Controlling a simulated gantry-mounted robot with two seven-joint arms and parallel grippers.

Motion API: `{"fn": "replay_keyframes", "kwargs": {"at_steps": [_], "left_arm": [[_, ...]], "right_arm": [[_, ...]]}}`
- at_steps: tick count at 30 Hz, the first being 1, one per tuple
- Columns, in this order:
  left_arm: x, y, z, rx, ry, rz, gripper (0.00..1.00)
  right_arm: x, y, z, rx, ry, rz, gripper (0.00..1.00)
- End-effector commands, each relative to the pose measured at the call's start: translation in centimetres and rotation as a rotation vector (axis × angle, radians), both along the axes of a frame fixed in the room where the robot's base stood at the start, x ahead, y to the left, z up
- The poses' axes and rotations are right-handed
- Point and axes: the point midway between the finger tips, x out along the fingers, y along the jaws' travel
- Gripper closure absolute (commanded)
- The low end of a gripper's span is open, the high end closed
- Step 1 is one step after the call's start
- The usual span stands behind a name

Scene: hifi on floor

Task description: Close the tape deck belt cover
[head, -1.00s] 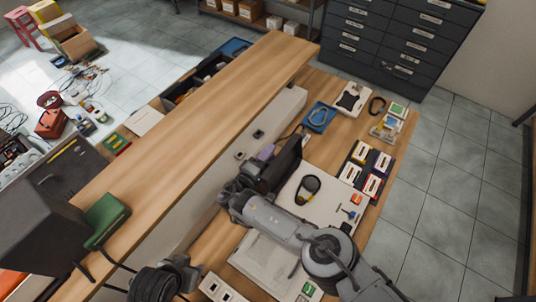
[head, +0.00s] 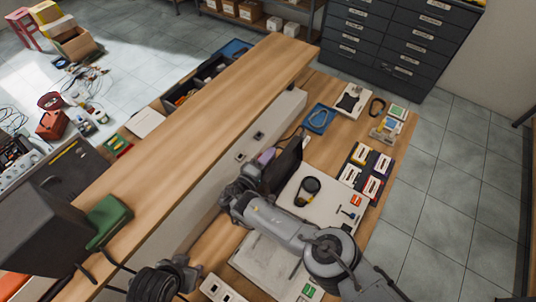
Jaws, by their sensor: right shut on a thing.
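A dark upright panel (head: 286,164), which looks like the tape deck belt cover, stands tilted at the left edge of a pale work surface. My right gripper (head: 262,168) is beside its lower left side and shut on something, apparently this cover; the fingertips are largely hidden. My right arm reaches in from the lower right and hides much of the deck area. The deck's body cannot be made out clearly. A grey and black part (head: 183,272) at the bottom left may be my left gripper; its jaws cannot be made out.
A black and yellow round item (head: 309,188) lies right of the panel. Several cassettes (head: 372,187) lie on a dark mat farther right. A blue tray (head: 319,119) sits behind. A raised wooden shelf (head: 200,120) runs along the left side of the bench.

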Motion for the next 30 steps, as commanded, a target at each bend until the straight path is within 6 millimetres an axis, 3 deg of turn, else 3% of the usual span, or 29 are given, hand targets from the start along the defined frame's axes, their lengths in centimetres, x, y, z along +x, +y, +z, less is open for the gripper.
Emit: {"fn": "replay_keyframes", "kwargs": {"at_steps": [8, 18, 24, 30], "left_arm": [[0.0, -0.2, 2.4, -0.007, 0.0, 0.005, 0.58], [0.0, -0.3, 6.3, -0.013, 0.0, 0.008, 0.58], [0.0, -0.3, 7.7, -0.011, 0.0, 0.008, 0.58], [0.0, -0.1, 8.5, -0.005, 0.0, 0.003, 0.58]], "right_arm": [[-0.8, -1.3, 1.0, -0.004, 0.006, -0.002, 1.0], [-2.6, -4.4, 2.0, 0.216, -0.125, -0.003, 1.0], [-3.5, -6.0, 2.1, 0.324, -0.188, -0.003, 1.0], [-4.0, -6.9, 1.9, 0.319, -0.185, -0.003, 1.0]]}}
